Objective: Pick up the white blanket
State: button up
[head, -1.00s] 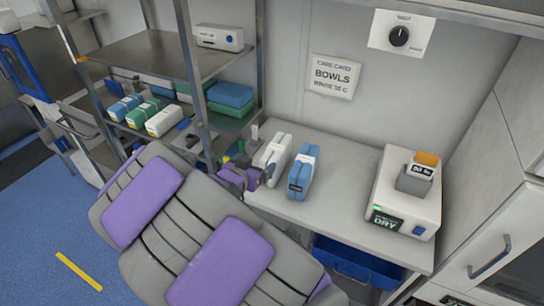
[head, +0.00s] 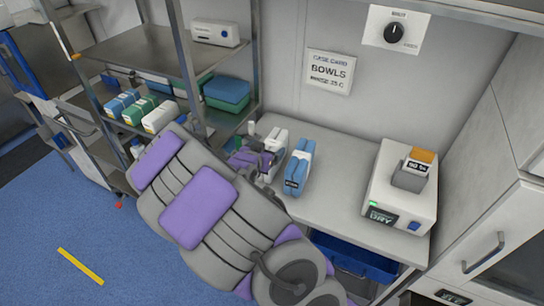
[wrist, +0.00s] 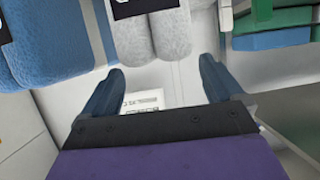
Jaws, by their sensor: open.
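The white blanket (head: 278,137) is a folded, banded bundle standing on the counter, left of a blue bundle (head: 299,170). My gripper (head: 266,163) is in front of it and hides its lower near part. In the wrist view the white blanket (wrist: 158,35) is at the top centre, just beyond my open fingers (wrist: 163,78). The gap between the fingers is empty, with the pale surface showing through. I cannot tell if a fingertip touches the blanket.
The blue bundle (wrist: 40,40) is close on the left in the wrist view, and a green item (wrist: 270,30) is at the right. A dryer-like box (head: 400,190) stands on the right of the counter. A metal rack (head: 183,70) with several bundles is at the left.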

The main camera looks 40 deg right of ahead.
aim_at(271, 145)
jog(key=b+x, duration=0.1)
jog(key=x, duration=0.3)
jog(key=shift+w+f, duration=0.1)
jog(key=shift+w, duration=0.1)
jog(key=shift+a, duration=0.1)
jog(key=shift+c, duration=0.2)
jog(key=c, duration=1.6)
